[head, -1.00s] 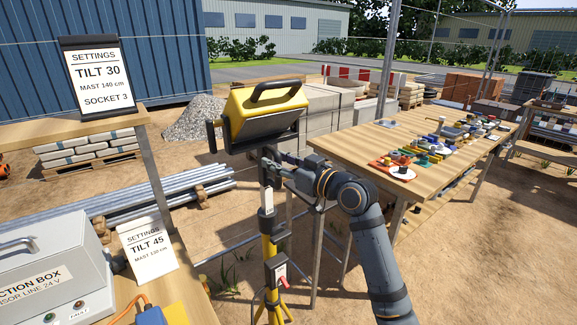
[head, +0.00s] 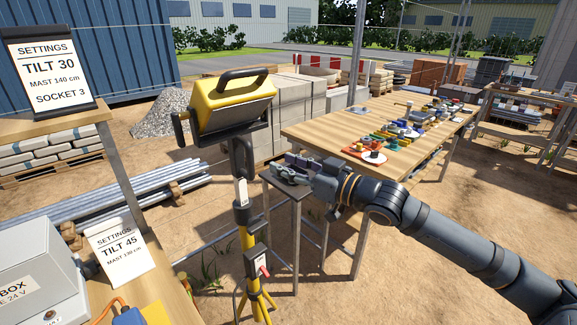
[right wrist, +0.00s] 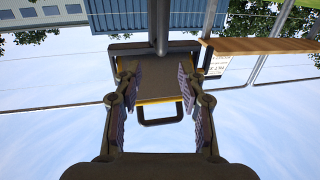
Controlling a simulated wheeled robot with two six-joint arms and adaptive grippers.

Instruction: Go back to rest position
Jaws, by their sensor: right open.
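My right gripper (head: 290,172) is in the middle of the head view, to the right of the yellow work lamp's mast (head: 241,190). It points left and is apart from the mast. In the right wrist view its two fingers (right wrist: 157,92) are spread with nothing held between them. The yellow lamp head (head: 232,103) sits tilted on top of the mast and has a dark handle. It also shows upside down beyond the fingers in the right wrist view (right wrist: 160,93). My left gripper is not in view.
A wooden table (head: 330,135) with several small coloured items stands behind my right arm. A small dark-topped stand (head: 285,188) is below the gripper. Settings signs (head: 48,72) and a grey junction box (head: 40,265) are at the left. Open sandy ground lies at the lower right.

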